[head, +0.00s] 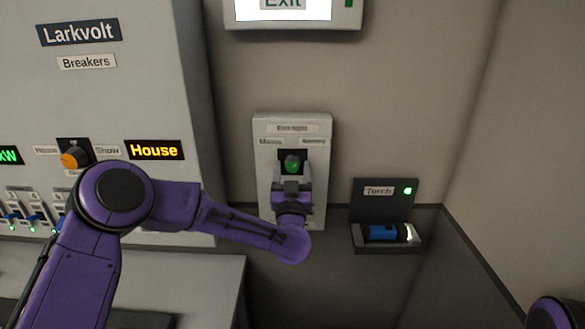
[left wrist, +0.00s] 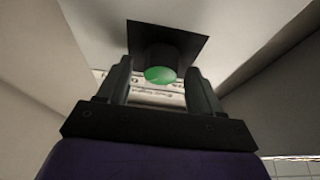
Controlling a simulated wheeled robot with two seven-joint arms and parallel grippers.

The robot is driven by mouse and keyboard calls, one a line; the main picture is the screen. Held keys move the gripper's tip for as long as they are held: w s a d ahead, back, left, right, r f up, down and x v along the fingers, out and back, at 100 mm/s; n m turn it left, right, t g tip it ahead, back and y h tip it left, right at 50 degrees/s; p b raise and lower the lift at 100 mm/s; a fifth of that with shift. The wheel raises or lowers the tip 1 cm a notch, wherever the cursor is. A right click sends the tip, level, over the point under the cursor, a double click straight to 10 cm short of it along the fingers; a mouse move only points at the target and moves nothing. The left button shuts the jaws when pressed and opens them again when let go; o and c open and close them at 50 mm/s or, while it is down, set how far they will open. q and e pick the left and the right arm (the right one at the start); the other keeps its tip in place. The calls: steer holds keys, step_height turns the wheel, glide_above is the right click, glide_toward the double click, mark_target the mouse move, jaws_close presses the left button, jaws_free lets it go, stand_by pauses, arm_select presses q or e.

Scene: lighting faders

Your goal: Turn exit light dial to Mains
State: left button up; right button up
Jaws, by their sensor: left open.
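The exit light dial (head: 292,163) is a green-faced knob on a dark square plate, on a pale wall box (head: 263,190). Labels above it read Mains (head: 271,141) on the left and Battery (head: 312,141) on the right. My left gripper (head: 291,178) is in front of the dial and hides its lower part. In the left wrist view the gripper (left wrist: 160,85) is open, with one finger on each side of the green dial (left wrist: 160,75). I cannot tell whether the fingers touch it. The dial's pointer direction is not clear. My right gripper is not seen.
A lit Exit sign (head: 283,24) is above the box. A Torch holder (head: 382,190) with a blue torch (head: 383,233) is at the lower right. The Larkvolt breaker cabinet (head: 150,90) with an orange knob (head: 74,157) stands at the left. Bare wall lies between.

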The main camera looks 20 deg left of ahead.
arm_select(q)
steer(key=shift+s, duration=0.15)
steer(key=c, duration=1.1)
steer(key=shift+o, duration=0.2)
